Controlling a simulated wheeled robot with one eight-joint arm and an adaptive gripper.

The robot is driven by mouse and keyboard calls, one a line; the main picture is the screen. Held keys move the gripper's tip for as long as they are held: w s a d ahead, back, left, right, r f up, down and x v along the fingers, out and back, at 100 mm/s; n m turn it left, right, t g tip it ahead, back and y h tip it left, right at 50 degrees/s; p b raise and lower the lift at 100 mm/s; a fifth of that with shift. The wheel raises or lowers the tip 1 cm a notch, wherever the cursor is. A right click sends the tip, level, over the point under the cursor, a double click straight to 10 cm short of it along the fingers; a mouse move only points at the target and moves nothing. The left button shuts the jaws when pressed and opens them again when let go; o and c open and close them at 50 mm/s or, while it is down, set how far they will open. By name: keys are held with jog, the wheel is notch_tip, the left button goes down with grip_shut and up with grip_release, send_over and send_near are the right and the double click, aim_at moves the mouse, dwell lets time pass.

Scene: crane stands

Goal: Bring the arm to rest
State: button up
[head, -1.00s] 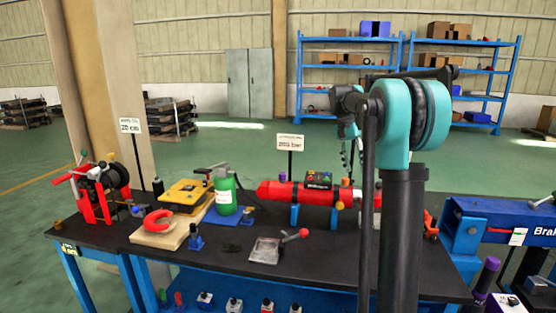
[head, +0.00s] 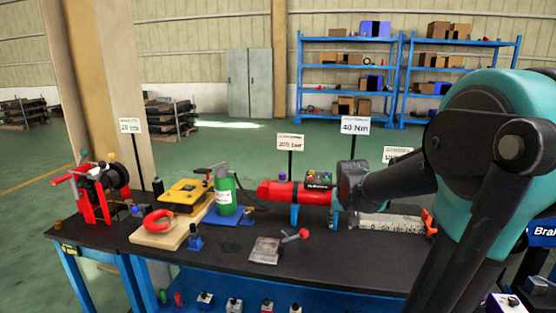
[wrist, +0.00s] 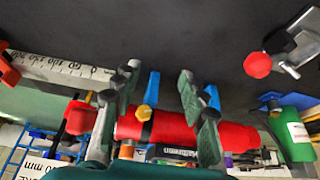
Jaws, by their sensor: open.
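My arm comes in from the right in the head view, with a large teal joint at the right edge. Its dark forearm points left over the bench, and its end is beside the red cylinder (head: 285,191). In the wrist view my gripper (wrist: 158,82) has its two grey-green fingers apart, with nothing held between them. The red cylinder (wrist: 172,130) lies across the picture behind the fingers. I cannot tell how far the fingers are from it. The fingertips are not clear in the head view.
Sign posts stand behind, including one card (head: 355,125) near my forearm.

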jog(key=s+a+f+n, duration=0.1)
jog(key=s+f, duration=0.4)
jog(key=s, duration=0.4)
jog(key=s+f, duration=0.6)
jog(key=s, duration=0.4)
jog(key=shift+a+f+n+g+y, duration=0.3)
jog(key=shift+a+n+g, duration=0.1)
jog(key=shift+o, duration=0.4)
